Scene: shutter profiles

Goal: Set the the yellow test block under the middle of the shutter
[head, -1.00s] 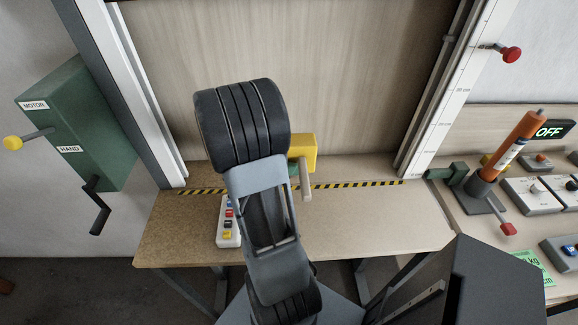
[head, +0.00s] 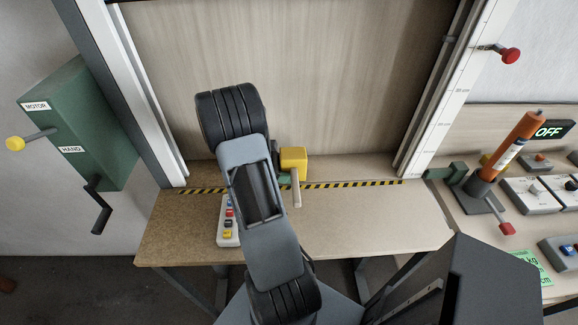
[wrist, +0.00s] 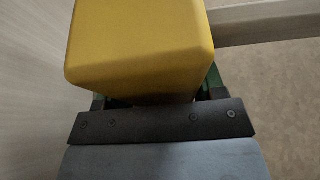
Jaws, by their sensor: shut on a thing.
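The yellow test block (head: 293,157) is held in my gripper (head: 286,178), in front of the wooden shutter (head: 290,70) in the head view. It is near the middle of the shutter's width, just behind the black-and-yellow striped line (head: 345,184). A pale rod (head: 296,192) shows below the block, in front of the line. In the wrist view the block (wrist: 140,45) fills the upper middle, between the green fingers. My arm hides part of the shutter and line. I cannot tell whether the block touches the bench.
The bench (head: 370,225) is clear to the right. A button box (head: 227,222) lies left of my arm. A green motor/hand box (head: 80,125) with a crank is at left. An orange cylinder on a stand (head: 513,145) and switch boxes are at right.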

